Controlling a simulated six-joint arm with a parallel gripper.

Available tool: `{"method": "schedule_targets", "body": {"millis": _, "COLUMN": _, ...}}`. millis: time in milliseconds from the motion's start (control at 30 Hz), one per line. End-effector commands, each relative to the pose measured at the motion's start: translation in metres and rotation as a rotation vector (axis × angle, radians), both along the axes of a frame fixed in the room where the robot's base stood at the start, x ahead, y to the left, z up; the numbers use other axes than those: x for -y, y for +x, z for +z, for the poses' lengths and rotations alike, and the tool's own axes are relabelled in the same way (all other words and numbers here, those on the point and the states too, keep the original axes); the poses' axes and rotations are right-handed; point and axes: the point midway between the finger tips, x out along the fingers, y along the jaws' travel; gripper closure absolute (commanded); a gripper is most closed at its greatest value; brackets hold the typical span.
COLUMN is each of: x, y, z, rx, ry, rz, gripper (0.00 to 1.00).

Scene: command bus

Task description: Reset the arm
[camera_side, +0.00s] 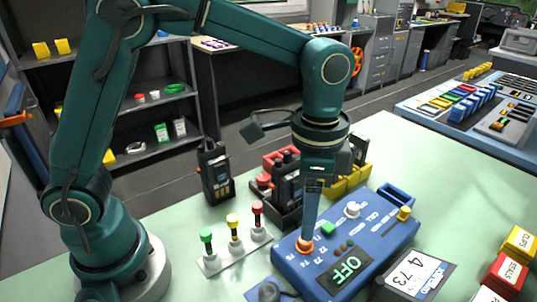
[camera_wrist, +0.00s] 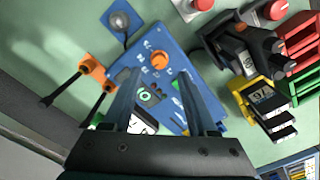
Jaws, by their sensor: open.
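My gripper (camera_side: 308,232) points down over the left end of a blue control box (camera_side: 372,240) on the pale green table. Its tips are close to an orange knob (camera_side: 303,246) on the box; I cannot tell whether they touch it. In the wrist view my two fingers (camera_wrist: 158,84) are apart with nothing held between them. The orange knob (camera_wrist: 160,60) lies just beyond the fingertips there. A green button (camera_side: 328,228), a white knob (camera_side: 352,209) and a yellow-orange knob (camera_side: 404,213) also sit on the box.
Green, yellow and red posts stand on a white plate (camera_side: 212,264) left of the box. A black handset (camera_side: 215,172) stands behind them. A dark panel (camera_side: 418,274) reading 4 73 lies in front. Small boxes, including a red one (camera_side: 505,272), stand at right.

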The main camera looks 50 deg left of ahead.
Motion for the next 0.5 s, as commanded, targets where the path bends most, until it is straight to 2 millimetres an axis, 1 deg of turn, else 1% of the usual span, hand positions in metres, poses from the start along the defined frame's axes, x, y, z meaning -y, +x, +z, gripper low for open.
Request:
{"method": "schedule_targets", "body": {"millis": 67, "x": -0.004, "y": 0.004, "z": 0.009, "rx": 0.030, "ry": -0.011, "rz": 0.017, "gripper": 0.42}}
{"method": "schedule_targets", "body": {"millis": 133, "x": -0.010, "y": 0.006, "z": 0.023, "rx": 0.067, "ry": -0.024, "rz": 0.039, "gripper": 0.42}}
{"method": "schedule_targets", "body": {"millis": 233, "x": -0.026, "y": 0.002, "z": 0.045, "rx": 0.127, "ry": -0.043, "rz": 0.087, "gripper": 0.42}}
{"method": "schedule_targets", "body": {"millis": 300, "x": -0.038, "y": -0.005, "z": 0.060, "rx": 0.175, "ry": -0.058, "rz": 0.137, "gripper": 0.42}}
{"method": "schedule_targets", "body": {"millis": 400, "x": -0.055, "y": -0.019, "z": 0.075, "rx": 0.237, "ry": -0.076, "rz": 0.216, "gripper": 0.42}}
{"method": "schedule_targets", "body": {"millis": 500, "x": -0.070, "y": -0.036, "z": 0.085, "rx": 0.297, "ry": -0.094, "rz": 0.302, "gripper": 0.42}}
